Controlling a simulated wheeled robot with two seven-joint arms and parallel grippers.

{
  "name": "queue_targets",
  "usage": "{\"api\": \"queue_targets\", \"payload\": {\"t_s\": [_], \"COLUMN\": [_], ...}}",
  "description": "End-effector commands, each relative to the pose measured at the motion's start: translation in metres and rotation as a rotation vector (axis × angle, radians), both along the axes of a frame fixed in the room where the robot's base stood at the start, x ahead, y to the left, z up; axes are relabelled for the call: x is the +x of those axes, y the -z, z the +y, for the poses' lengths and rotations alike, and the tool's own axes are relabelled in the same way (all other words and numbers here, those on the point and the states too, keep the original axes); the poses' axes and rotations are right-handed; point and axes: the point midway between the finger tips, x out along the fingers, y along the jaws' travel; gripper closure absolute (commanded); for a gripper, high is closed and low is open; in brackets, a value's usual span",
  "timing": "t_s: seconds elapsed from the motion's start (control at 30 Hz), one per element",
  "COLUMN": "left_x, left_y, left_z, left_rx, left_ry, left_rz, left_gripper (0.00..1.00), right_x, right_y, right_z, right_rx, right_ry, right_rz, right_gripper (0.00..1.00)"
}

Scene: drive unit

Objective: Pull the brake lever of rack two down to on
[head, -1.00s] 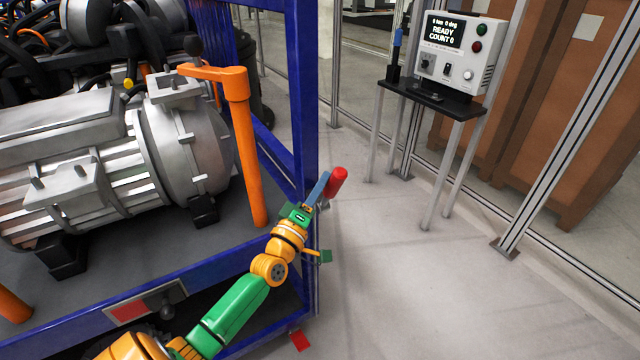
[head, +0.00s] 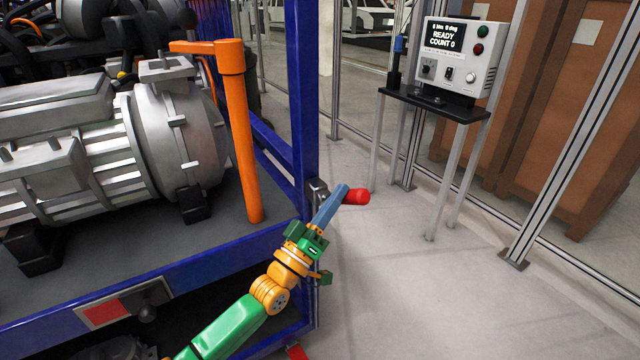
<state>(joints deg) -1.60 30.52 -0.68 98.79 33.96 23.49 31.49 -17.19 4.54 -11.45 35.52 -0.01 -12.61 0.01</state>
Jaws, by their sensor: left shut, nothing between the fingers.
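The brake lever's red grip (head: 358,196) sticks out to the right of the blue rack's (head: 303,100) front corner post, nearly level. A grey bracket (head: 318,187) shows on the post behind it. My left gripper (head: 343,191) has its bluish fingers shut and empty. Their tips are at the inner end of the red grip and overlap it in the picture; I cannot tell if they touch. The lever's shaft between bracket and grip is mostly hidden behind the fingers. My right gripper is not in view.
The rack holds a grey drive unit (head: 175,125) beside an orange post (head: 238,140) with an arm. A control box (head: 459,60) reading READY COUNT 0 stands on a black-topped stand (head: 435,103) at right. Behind are fence posts and brown crates. The floor between rack and stand is clear.

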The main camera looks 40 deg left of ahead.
Motion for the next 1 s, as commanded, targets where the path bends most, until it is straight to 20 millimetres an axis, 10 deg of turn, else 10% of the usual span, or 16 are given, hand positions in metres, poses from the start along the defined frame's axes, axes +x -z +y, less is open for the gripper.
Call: {"api": "queue_targets", "payload": {"t_s": [0.5,1.0], "left_x": [-0.009,-0.009], "left_y": [0.065,0.096], "left_z": [-0.022,-0.022], "left_rx": [0.448,0.727], "left_ry": [-0.001,-0.002], "left_rz": [-0.185,-0.302], "left_gripper": [1.0,1.0], "right_x": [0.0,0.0], "right_y": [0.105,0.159], "right_z": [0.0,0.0], "right_rx": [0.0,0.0], "right_ry": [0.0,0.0], "right_rz": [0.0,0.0], "right_gripper": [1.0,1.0]}}
